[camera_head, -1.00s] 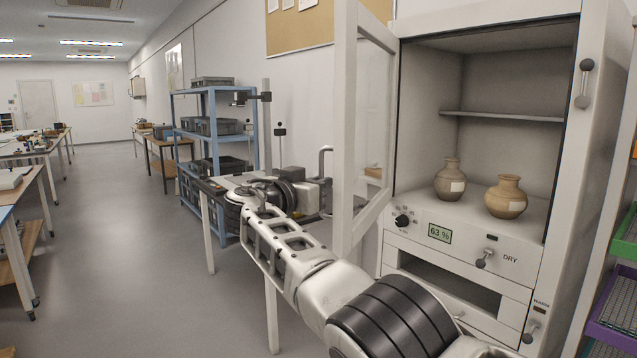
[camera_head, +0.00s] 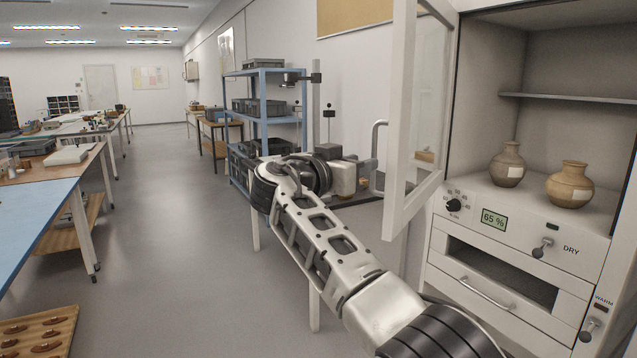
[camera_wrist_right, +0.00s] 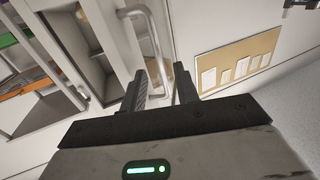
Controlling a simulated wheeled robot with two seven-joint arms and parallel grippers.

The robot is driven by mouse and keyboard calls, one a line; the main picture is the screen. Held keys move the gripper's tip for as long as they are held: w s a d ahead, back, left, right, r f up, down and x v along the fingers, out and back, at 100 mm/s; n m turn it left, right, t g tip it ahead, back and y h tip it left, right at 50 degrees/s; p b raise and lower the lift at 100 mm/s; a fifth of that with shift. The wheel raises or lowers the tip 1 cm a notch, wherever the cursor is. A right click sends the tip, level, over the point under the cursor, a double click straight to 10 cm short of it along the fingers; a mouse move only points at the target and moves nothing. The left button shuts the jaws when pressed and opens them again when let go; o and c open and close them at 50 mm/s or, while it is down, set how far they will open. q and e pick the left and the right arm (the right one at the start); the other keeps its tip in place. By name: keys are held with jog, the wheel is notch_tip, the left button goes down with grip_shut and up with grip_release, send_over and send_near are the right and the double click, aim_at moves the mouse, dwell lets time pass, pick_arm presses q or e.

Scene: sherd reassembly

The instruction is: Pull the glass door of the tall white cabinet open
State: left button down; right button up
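The tall white cabinet (camera_head: 520,218) stands at the right in the head view. Its glass door (camera_head: 403,120) stands swung out from the left side, so the inside is exposed. The grey bar handle (camera_head: 378,140) is on the door's outer face. My right gripper (camera_head: 368,172) is at the handle's lower part; its fingers are hard to make out there. In the right wrist view the handle (camera_wrist_right: 152,38) runs down between the two separated fingertips of my right gripper (camera_wrist_right: 160,75), with gaps beside the bar. My left gripper is not in view.
Two clay jars, one left (camera_head: 507,166) and one right (camera_head: 569,186), stand inside the cabinet under a shelf (camera_head: 570,98). A blue rack (camera_head: 262,95) and a small bench are behind my arm. Tables line the left; the grey floor (camera_head: 170,240) between is clear.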

jog(key=v, duration=1.1)
jog(key=shift+s, duration=0.1)
jog(key=shift+c, duration=0.3)
